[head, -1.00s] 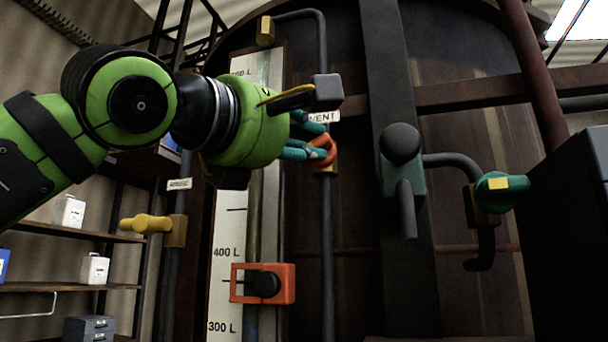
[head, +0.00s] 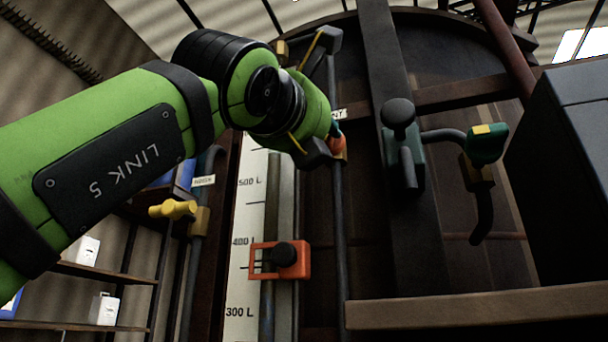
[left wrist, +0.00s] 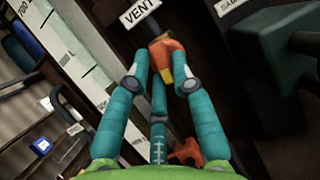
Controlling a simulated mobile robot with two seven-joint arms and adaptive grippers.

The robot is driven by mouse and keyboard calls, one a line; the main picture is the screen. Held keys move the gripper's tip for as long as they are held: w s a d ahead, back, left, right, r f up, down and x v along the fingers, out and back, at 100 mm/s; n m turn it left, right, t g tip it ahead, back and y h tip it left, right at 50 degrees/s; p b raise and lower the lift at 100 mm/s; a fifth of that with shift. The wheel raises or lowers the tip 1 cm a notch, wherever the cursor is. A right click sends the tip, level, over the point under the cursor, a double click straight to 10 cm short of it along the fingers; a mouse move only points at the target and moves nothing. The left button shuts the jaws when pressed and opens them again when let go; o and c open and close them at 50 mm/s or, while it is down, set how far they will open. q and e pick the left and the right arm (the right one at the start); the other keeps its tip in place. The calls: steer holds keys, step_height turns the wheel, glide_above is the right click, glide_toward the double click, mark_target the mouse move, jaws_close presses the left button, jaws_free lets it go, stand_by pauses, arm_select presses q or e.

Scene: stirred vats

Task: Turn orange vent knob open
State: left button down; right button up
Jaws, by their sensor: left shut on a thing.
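The orange vent knob (head: 339,147) sits on a vertical pipe on the vat, just below the VENT label (head: 340,114), which my arm partly hides in the head view. In the left wrist view, the knob (left wrist: 168,50) has a yellow patch at its near end, and the VENT label (left wrist: 140,13) reads clearly above it. My left gripper (head: 335,131) reaches the knob from the left. Its teal fingers (left wrist: 164,72) are shut on the knob, one on each side, with a third finger below. The knob's far side is hidden. My right gripper is in neither view.
A yellow valve handle (head: 174,209) is left of the level scale. An orange gauge marker (head: 302,260) is below my gripper. A grey-knobbed lever (head: 398,113) and a green valve (head: 487,145) are to the right. A dark box (head: 565,135) fills the right edge.

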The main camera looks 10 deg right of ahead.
arm_select(q)
steer(key=shift+s+n+t+y, duration=0.1)
steer(key=shift+n+t+y, duration=0.5)
steer(key=shift+n, duration=0.6)
steer(key=shift+r, duration=0.1)
steer(key=c, duration=1.1)
jaws_free()
steer(key=shift+o, duration=0.2)
steer(key=v, duration=1.2)
steer(key=shift+b, duration=0.3)
